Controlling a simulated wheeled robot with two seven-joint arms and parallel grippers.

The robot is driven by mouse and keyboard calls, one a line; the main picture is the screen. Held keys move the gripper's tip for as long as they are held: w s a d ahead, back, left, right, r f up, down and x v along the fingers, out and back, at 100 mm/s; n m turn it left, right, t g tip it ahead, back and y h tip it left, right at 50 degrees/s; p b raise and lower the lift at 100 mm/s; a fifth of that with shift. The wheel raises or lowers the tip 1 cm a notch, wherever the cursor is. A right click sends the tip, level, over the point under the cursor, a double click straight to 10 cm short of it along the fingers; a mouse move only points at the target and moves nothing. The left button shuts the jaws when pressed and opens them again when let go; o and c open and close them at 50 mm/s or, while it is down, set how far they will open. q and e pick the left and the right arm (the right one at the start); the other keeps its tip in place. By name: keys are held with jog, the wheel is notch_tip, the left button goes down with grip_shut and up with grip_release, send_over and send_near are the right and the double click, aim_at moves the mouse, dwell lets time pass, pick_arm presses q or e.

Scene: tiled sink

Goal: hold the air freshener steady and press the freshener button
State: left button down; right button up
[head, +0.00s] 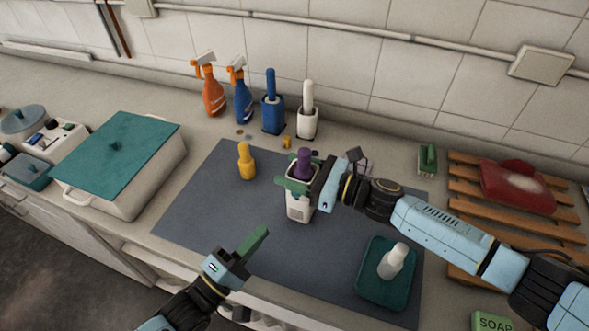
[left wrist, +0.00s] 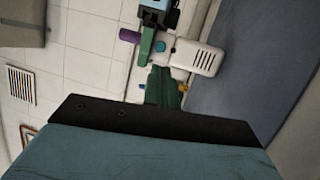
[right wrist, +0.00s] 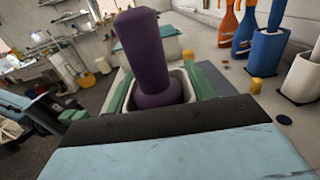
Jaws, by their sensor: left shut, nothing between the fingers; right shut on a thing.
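The air freshener is a white box (head: 298,207) with a grille on its front and a purple bottle-shaped part (head: 304,162) standing out of its top. It is upright on the grey mat. My right gripper (head: 296,186) is shut around its upper body. In the right wrist view the purple part (right wrist: 143,50) rises between the green fingers. My left gripper (head: 258,238) is shut and empty, in front and to the left of the freshener, apart from it. In the left wrist view the freshener (left wrist: 207,58) lies beyond my left fingertips.
A yellow bottle (head: 246,162) stands on the grey mat (head: 195,215) to the left. A white bottle on a teal tray (head: 380,295) is at the front right. Spray bottles (head: 212,95) and brush holders (head: 273,118) line the wall. A lidded box (head: 120,150) stands at left.

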pick_arm(q)
jog(key=w+d+r+m+g+h, duration=0.2)
jog(key=w+d+m+g+h, duration=0.3)
jog(key=m, duration=0.9)
jog(key=shift+w+r+g, duration=0.15)
jog(key=shift+w+g, duration=0.45)
jog(key=shift+g, duration=1.2)
dwell(0.5)
jog(key=shift+w+d, duration=0.1)
jog(key=shift+w, duration=0.35)
jog(key=shift+s, duration=0.45)
